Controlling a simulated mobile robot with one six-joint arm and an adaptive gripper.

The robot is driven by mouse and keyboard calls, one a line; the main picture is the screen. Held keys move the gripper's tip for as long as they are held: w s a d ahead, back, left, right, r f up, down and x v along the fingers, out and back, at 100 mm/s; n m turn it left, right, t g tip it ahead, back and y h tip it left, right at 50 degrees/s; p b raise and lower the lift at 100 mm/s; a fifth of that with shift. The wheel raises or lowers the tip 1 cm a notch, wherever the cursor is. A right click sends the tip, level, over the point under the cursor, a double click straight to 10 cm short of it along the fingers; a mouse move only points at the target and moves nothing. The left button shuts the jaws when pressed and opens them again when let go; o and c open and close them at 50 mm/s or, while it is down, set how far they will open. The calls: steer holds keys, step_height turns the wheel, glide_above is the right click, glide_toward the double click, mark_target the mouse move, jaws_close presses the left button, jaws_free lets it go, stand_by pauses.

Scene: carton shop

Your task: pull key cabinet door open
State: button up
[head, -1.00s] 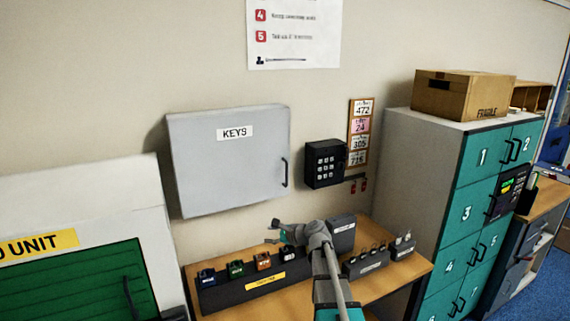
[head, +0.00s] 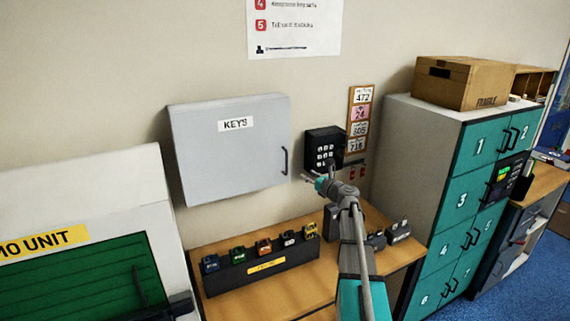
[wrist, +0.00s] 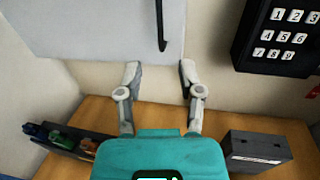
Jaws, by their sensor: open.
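The key cabinet (head: 225,165) is a light grey wall box with a "KEYS" label, and its door looks closed. Its dark vertical handle (head: 285,161) is near the door's right edge. In the wrist view the handle (wrist: 162,25) hangs at top centre, beyond my fingertips. My gripper (head: 311,180) is open and empty, below and to the right of the handle in the head view. In the wrist view my gripper (wrist: 158,75) has its two fingers spread, with the handle's lower end above the gap between them. It appears apart from the handle.
A black keypad box (head: 324,147) is on the wall right of the cabinet, close to my gripper. Below is a wooden desk (head: 280,295) with a dark rack (head: 262,268) of several coloured items. Teal lockers (head: 462,200) stand at right.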

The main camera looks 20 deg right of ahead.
steer(key=x, duration=1.3)
steer(key=shift+w+a, duration=0.15)
steer(key=shift+w, duration=0.2)
jaws_close()
